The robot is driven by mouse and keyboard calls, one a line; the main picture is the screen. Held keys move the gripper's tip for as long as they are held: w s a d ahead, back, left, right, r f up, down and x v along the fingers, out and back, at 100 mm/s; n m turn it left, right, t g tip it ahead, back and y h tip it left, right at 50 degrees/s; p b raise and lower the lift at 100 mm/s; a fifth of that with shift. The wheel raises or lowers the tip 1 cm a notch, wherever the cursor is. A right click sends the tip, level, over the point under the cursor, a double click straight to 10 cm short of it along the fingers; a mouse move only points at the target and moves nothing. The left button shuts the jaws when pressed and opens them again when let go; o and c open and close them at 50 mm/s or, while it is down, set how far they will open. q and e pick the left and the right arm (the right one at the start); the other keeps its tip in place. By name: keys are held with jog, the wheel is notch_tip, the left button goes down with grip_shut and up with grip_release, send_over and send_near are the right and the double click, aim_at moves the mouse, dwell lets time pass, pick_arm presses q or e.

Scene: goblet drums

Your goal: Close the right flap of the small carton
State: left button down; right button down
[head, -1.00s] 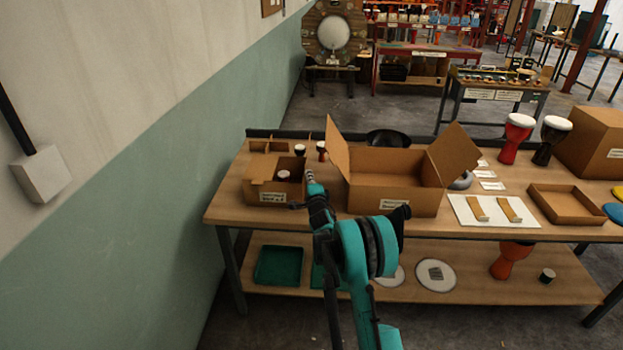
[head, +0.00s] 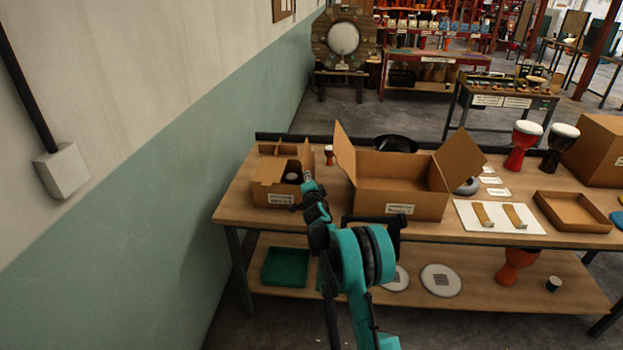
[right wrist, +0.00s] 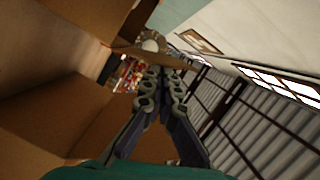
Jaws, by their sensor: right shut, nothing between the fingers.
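The small carton (head: 272,194) stands at the left end of the workbench, a pale round drum top showing inside. Its right flap (head: 307,155) stands roughly upright at the right edge; another flap (head: 268,172) stands at the left. My right gripper (head: 308,181) is shut and empty at the carton's right side, close to that flap; contact cannot be told. In the right wrist view the shut fingers (right wrist: 163,73) point at a cardboard edge (right wrist: 160,57), with brown carton panels (right wrist: 40,120) filling the left. My left gripper is out of view.
A large open carton (head: 400,203) stands just right of the small one, its left flap (head: 345,150) rising nearby. A small red drum (head: 329,155) stands between them. A white board (head: 465,215) and shallow tray (head: 571,211) lie farther right. A wall borders the left.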

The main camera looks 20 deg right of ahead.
jog(key=w+a+f+n+g+h, duration=0.1)
jog(key=a+f+n, duration=0.1)
jog(key=n, duration=0.3)
jog(key=w+a+f+n+g+h+b, duration=0.1)
jog(key=w+a+f+n+g, duration=0.1)
jog(key=n, duration=0.3)
jog(key=shift+w+a+f, duration=0.2)
jog(key=shift+a+f, duration=0.05)
jog(key=shift+a, duration=0.5)
jog(key=shift+f, duration=0.1)
dwell(0.3)
